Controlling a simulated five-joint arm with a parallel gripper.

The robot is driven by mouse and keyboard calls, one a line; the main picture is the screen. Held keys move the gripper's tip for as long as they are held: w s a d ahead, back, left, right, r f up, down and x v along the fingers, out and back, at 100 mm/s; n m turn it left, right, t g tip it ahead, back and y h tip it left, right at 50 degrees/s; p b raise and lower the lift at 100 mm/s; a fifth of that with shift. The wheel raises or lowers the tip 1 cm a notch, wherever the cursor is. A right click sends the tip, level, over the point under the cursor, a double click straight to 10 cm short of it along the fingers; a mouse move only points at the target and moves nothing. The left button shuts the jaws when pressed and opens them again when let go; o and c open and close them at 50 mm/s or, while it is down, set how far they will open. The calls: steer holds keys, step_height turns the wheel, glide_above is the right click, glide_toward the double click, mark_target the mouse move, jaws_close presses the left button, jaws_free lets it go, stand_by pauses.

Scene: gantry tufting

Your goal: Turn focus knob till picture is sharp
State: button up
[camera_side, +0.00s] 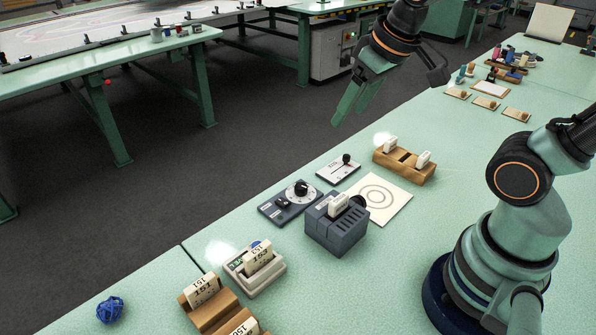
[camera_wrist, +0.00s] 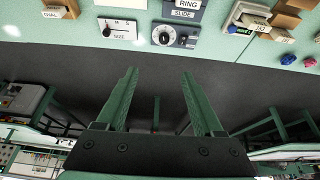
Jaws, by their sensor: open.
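A black round knob with a pale dial (camera_side: 301,188) sits on a dark grey panel (camera_side: 272,208); in the wrist view the knob (camera_wrist: 164,38) is at the top centre. Beside it stands a dark grey projector box (camera_side: 336,232) with a white slide upright in its top and a black lens at the right. A pale sheet (camera_side: 400,208) shows grey concentric rings; their sharpness is hard to judge at this size. My gripper (camera_side: 349,116) is open and empty, high beyond the table's far edge, apart from the knob. Its spread green fingers show in the wrist view (camera_wrist: 158,74).
A slider panel marked SIZE (camera_wrist: 118,33) lies beside the knob panel. A wooden rack (camera_side: 404,168) with white slides stands behind the sheet. Another wooden rack (camera_side: 232,314), a white tray (camera_side: 262,283) and a blue ball (camera_side: 110,309) are at front left. Dark floor lies beyond the edge.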

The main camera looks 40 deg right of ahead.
steer(key=w+f+g, duration=0.3)
steer(key=w+f, duration=0.1)
steer(key=w, duration=0.2)
steer(key=n+g, duration=0.1)
steer(key=g, duration=0.1)
glide_above(301, 186)
step_height(301, 186, down, 7)
step_height(301, 186, down, 12)
steer(key=shift+r, duration=0.1)
jaws_close()
